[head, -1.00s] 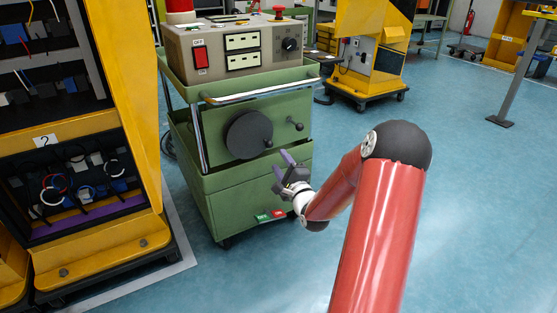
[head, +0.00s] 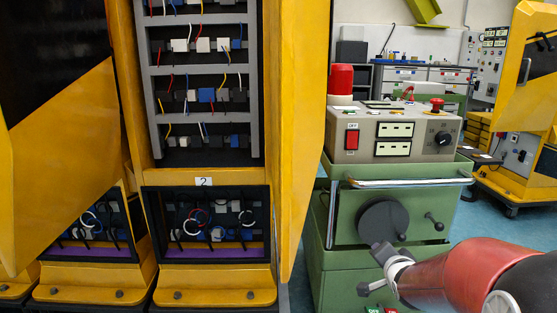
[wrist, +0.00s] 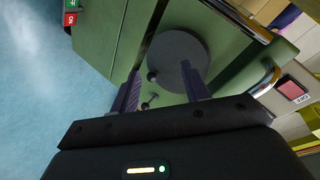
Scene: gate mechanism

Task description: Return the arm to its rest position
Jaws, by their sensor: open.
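My gripper (head: 384,254) is in front of the green cart, just below its dark round disc (head: 382,218) in the head view. In the wrist view my gripper (wrist: 160,75) shows its two purple-grey fingers apart with nothing held between them. The disc (wrist: 177,57) and a small knobbed lever (wrist: 151,100) lie beyond the fingers. My red arm enters from the lower right of the head view. Whether the fingers touch the disc cannot be told.
The green cart (head: 345,223) carries a control box (head: 385,133) with a red switch. Yellow cabinets (head: 300,120) with wired panels fill the left. Another yellow machine (head: 525,130) stands at the right. Blue floor (head: 490,222) is clear between cart and machine.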

